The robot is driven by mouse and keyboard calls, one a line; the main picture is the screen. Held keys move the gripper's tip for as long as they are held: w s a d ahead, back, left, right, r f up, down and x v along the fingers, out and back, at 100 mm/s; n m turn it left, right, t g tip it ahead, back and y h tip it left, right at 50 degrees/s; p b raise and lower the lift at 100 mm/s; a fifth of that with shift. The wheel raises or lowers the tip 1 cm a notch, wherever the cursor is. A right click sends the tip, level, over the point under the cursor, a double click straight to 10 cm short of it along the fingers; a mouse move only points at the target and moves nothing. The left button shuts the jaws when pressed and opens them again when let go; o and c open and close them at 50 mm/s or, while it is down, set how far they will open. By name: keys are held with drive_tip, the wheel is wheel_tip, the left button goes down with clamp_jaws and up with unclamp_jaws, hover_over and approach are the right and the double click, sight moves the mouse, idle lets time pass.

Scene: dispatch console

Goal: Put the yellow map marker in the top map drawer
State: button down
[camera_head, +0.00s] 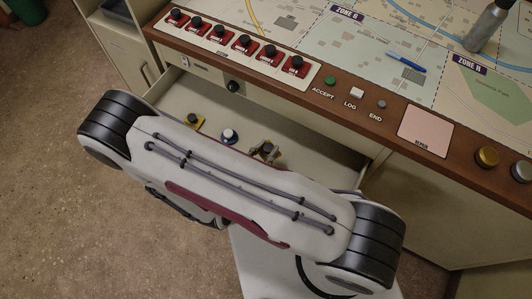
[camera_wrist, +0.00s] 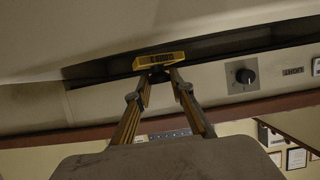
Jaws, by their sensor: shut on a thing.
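In the wrist view, my gripper (camera_wrist: 160,76) is shut on the yellow map marker (camera_wrist: 160,59), a flat yellow piece with a dark label. The marker shows against the dark drawer opening, and I cannot tell whether it touches the drawer floor. In the head view, the drawer (camera_head: 325,147) is pulled open under the console. My gripper (camera_head: 265,150) shows only partly there, over the drawer behind my arm, and the held marker is hidden or too small to tell.
The console edge overhangs the drawer and carries a row of red-based black knobs (camera_head: 234,43) and several buttons. A rotary knob (camera_head: 233,86) is on the front panel, also in the wrist view (camera_wrist: 241,76). A blue pen (camera_head: 405,62) and a grey bottle (camera_head: 487,28) are on the map.

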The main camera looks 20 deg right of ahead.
sight(266, 156)
drive_tip(key=shift+f, duration=1.55)
drive_tip(key=shift+f, duration=0.55)
drive_tip(key=c, duration=1.8)
unclamp_jaws()
drive_tip(key=shift+o, duration=0.2)
drive_tip(key=shift+r, duration=0.15)
drive_tip(key=shift+r, duration=0.4)
drive_tip(key=shift+s+a+r, duration=0.1)
drive_tip(key=shift+a+r, duration=0.05)
drive_tip(key=shift+a, duration=0.05)
drive_tip(key=shift+v, duration=5.75)
